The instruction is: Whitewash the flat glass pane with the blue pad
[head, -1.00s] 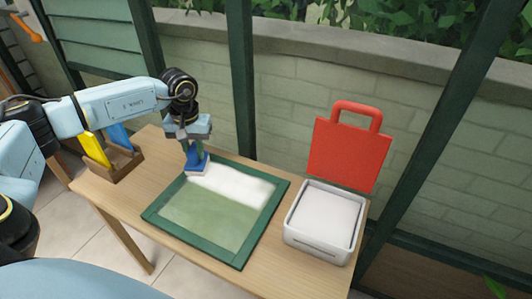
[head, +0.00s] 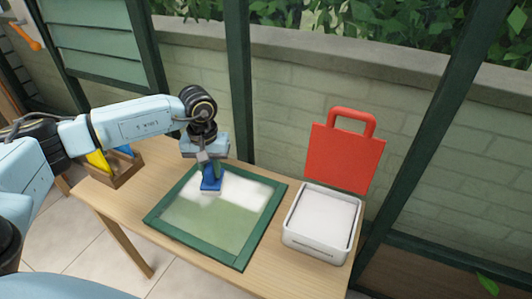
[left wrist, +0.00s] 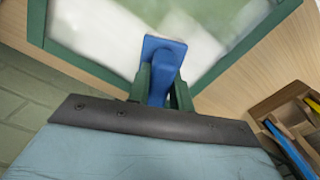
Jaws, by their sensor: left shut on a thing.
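The flat glass pane (head: 205,217) lies in a green frame on the wooden table. White coating covers the far part of the glass; the near part still shows green. My left gripper (head: 211,168) is shut on the blue pad (head: 210,185), which is low over the pane's far left part, at the edge of the white. Whether it touches the glass is hard to tell. In the left wrist view the blue pad (left wrist: 164,55) sits between the green fingers, with white streaks on the glass around it. My right gripper is not in view.
A white tray (head: 291,233) of white wash stands right of the pane, with a red handled board (head: 345,155) upright behind it. A wooden box (head: 126,172) with yellow and blue tools stands at the left. A brick wall and green posts stand behind the table.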

